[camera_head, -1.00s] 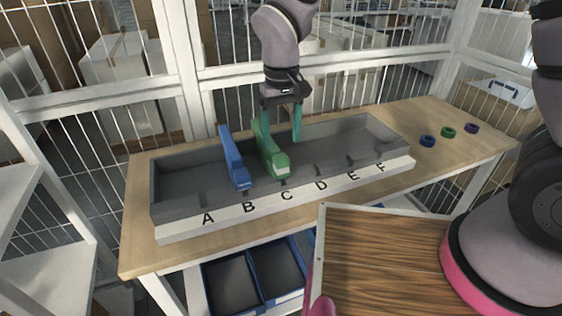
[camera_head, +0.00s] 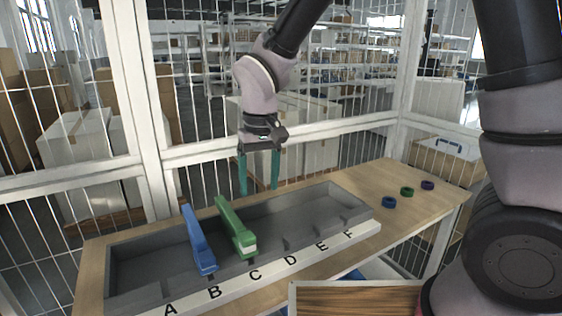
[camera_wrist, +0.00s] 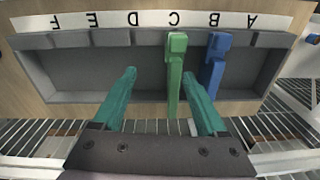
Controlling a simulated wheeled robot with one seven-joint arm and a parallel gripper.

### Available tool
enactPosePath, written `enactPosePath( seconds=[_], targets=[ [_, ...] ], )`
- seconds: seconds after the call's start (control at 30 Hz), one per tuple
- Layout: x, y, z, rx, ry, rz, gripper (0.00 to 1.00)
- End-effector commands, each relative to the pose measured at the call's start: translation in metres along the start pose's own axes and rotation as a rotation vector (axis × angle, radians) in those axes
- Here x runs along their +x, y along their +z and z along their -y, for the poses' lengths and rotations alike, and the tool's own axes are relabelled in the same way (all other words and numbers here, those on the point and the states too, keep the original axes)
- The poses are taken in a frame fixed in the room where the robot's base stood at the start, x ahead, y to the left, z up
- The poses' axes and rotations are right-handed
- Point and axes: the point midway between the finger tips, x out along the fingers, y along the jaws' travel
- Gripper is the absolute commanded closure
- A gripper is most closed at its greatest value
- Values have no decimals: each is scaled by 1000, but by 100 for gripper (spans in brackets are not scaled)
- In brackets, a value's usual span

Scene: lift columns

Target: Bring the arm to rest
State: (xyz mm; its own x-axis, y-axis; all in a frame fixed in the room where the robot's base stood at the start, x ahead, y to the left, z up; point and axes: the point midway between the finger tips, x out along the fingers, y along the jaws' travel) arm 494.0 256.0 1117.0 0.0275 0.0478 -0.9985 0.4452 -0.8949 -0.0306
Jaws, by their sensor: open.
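My gripper (camera_head: 259,172) is open and empty, held above the back side of the grey tray, with its two teal fingers pointing down. In the wrist view my gripper (camera_wrist: 163,100) has its fingers spread apart, with nothing between them. The green lever-like piece (camera_head: 236,229) stands in the tray by the letter C and also shows in the wrist view (camera_wrist: 175,75). The blue piece (camera_head: 199,241) stands by the letter B and also shows in the wrist view (camera_wrist: 214,67). Both lean back from the lettered edge, apart from my fingers.
The grey tray (camera_head: 140,262) with a white strip lettered A to F lies on a wooden table (camera_head: 440,192). A wire fence with white posts (camera_head: 140,100) stands behind.

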Motion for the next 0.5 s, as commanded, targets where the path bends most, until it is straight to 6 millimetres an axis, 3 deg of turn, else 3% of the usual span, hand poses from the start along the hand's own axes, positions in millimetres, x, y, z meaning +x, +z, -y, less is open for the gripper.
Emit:
enactPosePath(
  seconds=[0.03,0.23,0.5],
  targets=[
    [-19,-4,-19,46,-14,-28,25],
    [-82,-1,-93,217,-59,-133,25],
    [-151,36,-178,435,-100,-287,25]
  ],
)
